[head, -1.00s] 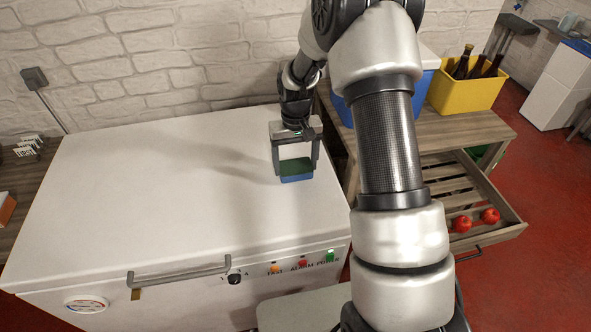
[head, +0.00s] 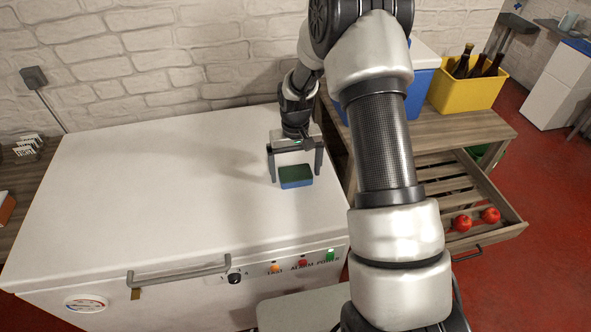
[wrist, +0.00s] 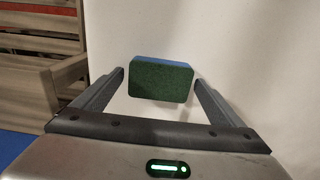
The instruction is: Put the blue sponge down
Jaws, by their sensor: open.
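The blue sponge (head: 296,177) has a dark green top and a blue lower part. It lies on the white chest freezer lid (head: 180,190), near the lid's right end. My gripper (head: 296,178) is open around the sponge, one finger on each side with a gap. In the wrist view the sponge (wrist: 161,79) sits between and just beyond the open fingertips (wrist: 158,82), touching neither finger.
A wooden table (head: 468,127) right of the freezer bears a yellow crate (head: 463,92) of bottles and a blue box (head: 421,90). Its slatted drawer (head: 505,205) is pulled out, with red apples (head: 476,219) inside. The lid left of the sponge is clear.

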